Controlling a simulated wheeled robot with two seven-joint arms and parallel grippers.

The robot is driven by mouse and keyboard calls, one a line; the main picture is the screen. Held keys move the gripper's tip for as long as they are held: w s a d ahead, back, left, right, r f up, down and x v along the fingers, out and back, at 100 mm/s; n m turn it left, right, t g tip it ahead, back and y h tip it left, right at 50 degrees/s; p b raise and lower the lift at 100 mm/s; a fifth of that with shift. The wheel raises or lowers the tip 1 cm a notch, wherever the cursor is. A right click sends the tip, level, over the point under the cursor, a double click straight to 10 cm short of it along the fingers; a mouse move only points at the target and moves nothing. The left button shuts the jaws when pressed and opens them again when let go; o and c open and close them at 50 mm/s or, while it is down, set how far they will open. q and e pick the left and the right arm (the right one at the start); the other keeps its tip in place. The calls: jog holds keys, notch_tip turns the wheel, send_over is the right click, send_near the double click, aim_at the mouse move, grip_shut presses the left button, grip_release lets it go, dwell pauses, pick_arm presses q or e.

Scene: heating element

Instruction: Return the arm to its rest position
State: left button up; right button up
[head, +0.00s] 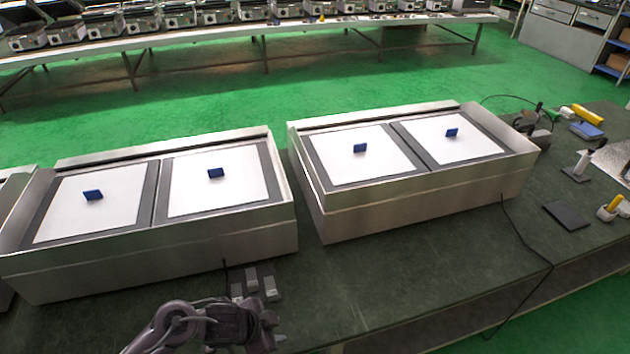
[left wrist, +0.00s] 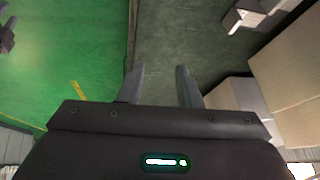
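My left gripper (head: 254,286) shows at the bottom of the head view, over the near edge of the dark green bench (head: 400,265), in front of the left metal box. In the left wrist view its two fingers (left wrist: 160,85) stand apart with nothing between them. The gripper is apart from the boxes. My left arm comes in from the bottom edge, and most of it is out of view. My right gripper does not show in either view.
The left metal box (head: 200,248) and right metal box (head: 420,195) each carry two white panels with blue tabs. A black cable (head: 530,245) hangs over the bench front. Tools and a dark pad (head: 567,215) lie at the right.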

pick_arm(q)
notch_tip(320, 180, up, 7)
jog(key=s+n+t+y, duration=0.1)
jog(key=n+t+y, duration=0.1)
jog(key=n, duration=0.2)
jog(key=s+a+r+n+g+y, duration=0.2)
jog(key=s+a+r+n, duration=0.4)
jog(key=s+a+n, duration=0.3)
notch_tip(320, 180, down, 29)
jog(key=s+a+m+g, duration=0.1)
jog(key=s+m+g, duration=0.1)
jog(key=s+a+f, duration=0.2)
jog(key=s+f, duration=0.8)
jog(key=s+a+f+g, duration=0.1)
jog(key=s+f, duration=0.8)
jog(key=s, duration=0.1)
jog(key=shift+a+f+y, duration=0.3)
jog(key=shift+a+f, duration=0.1)
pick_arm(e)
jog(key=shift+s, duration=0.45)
pick_arm(q)
jog(key=shift+s, duration=0.1)
